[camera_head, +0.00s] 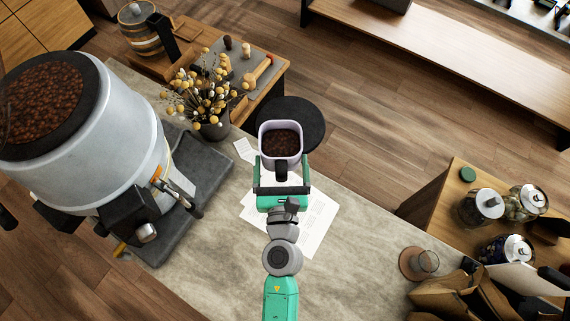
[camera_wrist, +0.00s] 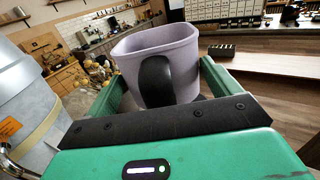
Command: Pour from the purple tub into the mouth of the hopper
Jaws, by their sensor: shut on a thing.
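The purple tub (camera_head: 281,129) is a pale purple, squarish cup with a dark handle, upright and holding dark brown beans or grounds. My gripper (camera_head: 281,175) is shut on the tub, over the counter near its far edge. In the wrist view the tub (camera_wrist: 185,50) stands upright between the green fingers of my gripper (camera_wrist: 165,90), its handle facing the palm. The hopper (camera_head: 80,125) is a large pale grey vessel at the left, its round mouth (camera_head: 40,105) full of brown beans. The tub is well to the right of the hopper and apart from it.
A vase of dried yellow flowers (camera_head: 212,125) stands between the hopper and the tub, towards the back. A dark round stool top (camera_head: 308,120) is beyond the tub. Papers (camera_head: 318,225) lie on the counter (camera_head: 345,265). Jars (camera_head: 482,206) and a glass (camera_head: 424,263) are at right.

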